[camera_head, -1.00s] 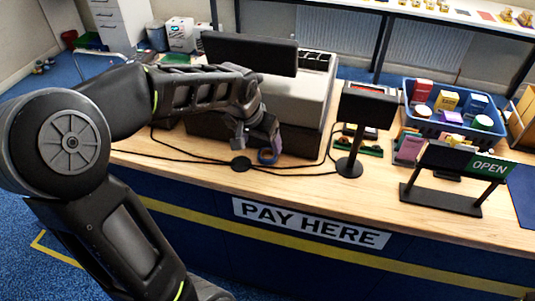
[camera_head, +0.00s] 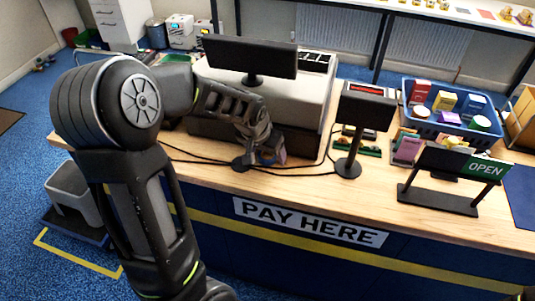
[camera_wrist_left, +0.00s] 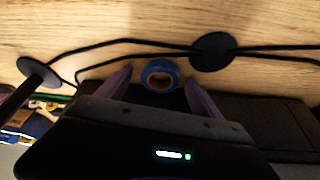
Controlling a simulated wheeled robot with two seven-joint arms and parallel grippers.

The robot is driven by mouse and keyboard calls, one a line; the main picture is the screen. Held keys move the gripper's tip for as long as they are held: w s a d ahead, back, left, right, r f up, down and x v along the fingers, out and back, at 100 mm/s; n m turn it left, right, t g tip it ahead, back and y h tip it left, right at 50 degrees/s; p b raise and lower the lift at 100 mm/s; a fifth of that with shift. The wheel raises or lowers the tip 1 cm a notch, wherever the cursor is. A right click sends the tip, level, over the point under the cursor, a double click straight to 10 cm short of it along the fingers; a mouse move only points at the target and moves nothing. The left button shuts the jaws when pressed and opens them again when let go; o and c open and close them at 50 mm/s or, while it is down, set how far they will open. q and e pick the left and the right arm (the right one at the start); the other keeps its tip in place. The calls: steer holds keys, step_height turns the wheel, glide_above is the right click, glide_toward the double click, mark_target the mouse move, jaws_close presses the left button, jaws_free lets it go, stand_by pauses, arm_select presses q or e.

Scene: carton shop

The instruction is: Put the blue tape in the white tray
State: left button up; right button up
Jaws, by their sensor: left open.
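The blue tape, a small roll (camera_wrist_left: 147,74), lies on the wooden counter in the left wrist view. My left gripper (camera_wrist_left: 159,88) is open, with one purple finger on each side of the tape; I cannot tell whether they touch it. In the head view my left gripper (camera_head: 268,157) is low over the counter in front of the till, and it mostly hides the tape. I do not see a clear white tray in these views. My right gripper is not in view.
Black cables and a round black disc (camera_wrist_left: 212,47) lie beside the tape. A till with a screen (camera_head: 250,56) stands behind, a card display on a stand (camera_head: 366,105) to the right. Farther right are an OPEN sign (camera_head: 487,167) and a full blue basket (camera_head: 440,128).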

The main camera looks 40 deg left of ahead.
mark_target(266, 157)
arm_select(q)
steer(key=shift+c, duration=0.2)
stand_by(0.4)
steer(key=c, duration=1.5)
steer(key=shift+s+r+b, duration=0.15)
steer(key=shift+r+b, duration=0.15)
steer(key=shift+b, duration=0.25)
step_height(266, 157, up, 6)
steer(key=shift+r+b, duration=0.1)
steer(key=shift+b, duration=0.5)
steer(key=s+d+b, duration=0.1)
steer(key=s+d, duration=0.1)
steer(key=s, duration=0.4)
steer(key=s+d+b, duration=0.2)
steer(key=s, duration=0.4)
steer(key=s+d+b, duration=0.1)
steer(key=s+d, duration=0.1)
steer(key=s, duration=0.4)
steer(key=shift+s+d+r+b, duration=0.1)
steer(key=shift+s+d+b, duration=0.2)
steer(key=shift+b, duration=0.05)
